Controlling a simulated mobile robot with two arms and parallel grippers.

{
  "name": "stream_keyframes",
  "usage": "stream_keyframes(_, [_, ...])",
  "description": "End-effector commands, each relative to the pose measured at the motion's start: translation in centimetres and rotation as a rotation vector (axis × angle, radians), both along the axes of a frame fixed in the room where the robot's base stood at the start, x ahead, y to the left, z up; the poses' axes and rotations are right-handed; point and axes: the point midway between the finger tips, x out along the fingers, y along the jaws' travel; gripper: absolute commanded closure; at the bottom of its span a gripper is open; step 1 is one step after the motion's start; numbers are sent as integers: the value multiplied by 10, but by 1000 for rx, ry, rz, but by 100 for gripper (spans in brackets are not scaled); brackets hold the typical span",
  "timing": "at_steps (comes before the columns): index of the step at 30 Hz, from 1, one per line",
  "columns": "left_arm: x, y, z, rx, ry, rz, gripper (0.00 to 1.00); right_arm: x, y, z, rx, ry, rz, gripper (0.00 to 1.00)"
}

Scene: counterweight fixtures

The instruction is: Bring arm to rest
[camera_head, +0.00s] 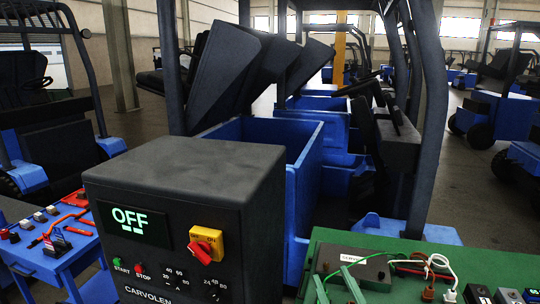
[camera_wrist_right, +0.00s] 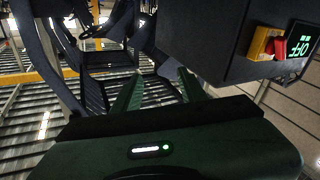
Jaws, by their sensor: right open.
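My right gripper (camera_head: 336,282) shows at the bottom of the head view as two green fingers, apart and empty. It is in front of a dark grey box labelled SCHAVEN or similar (camera_head: 372,272), partly covering it. In the right wrist view the gripper (camera_wrist_right: 158,78) has its two green fingers spread, with nothing between them. My left gripper is not in view.
A dark charger cabinet (camera_head: 185,165) with an OFF display and red-yellow switch stands left of the gripper. A green tabletop (camera_head: 415,262) with cables lies right. A blue cart (camera_head: 65,265) holds tools at left. Blue forklifts (camera_head: 305,170) stand behind.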

Motion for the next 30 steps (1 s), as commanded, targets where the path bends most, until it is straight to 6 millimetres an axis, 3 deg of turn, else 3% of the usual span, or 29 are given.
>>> stream_keyframes(1, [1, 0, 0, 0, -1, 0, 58, -9, -18, -34, 14, 131, -58, 58])
stream_keyframes(3, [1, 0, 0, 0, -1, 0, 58, -26, -39, -80, 23, 314, -123, 58])
stream_keyframes(6, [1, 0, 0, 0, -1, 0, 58, -64, -61, -141, 23, 569, -185, 58])
stream_keyframes(9, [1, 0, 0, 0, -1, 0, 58, -107, -72, -186, 16, 785, -211, 58])
stream_keyframes(15, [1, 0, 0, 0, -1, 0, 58, -184, -80, -237, 0, 1102, -205, 58])
stream_keyframes(21, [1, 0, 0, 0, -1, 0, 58, -254, -80, -262, -15, 1350, -167, 58])
stream_keyframes(22, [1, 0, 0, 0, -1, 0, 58, -259, -80, -268, -19, 1375, -162, 58])
stream_keyframes(30, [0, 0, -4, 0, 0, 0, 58, -241, -77, -353, -26, 1395, -163, 58])
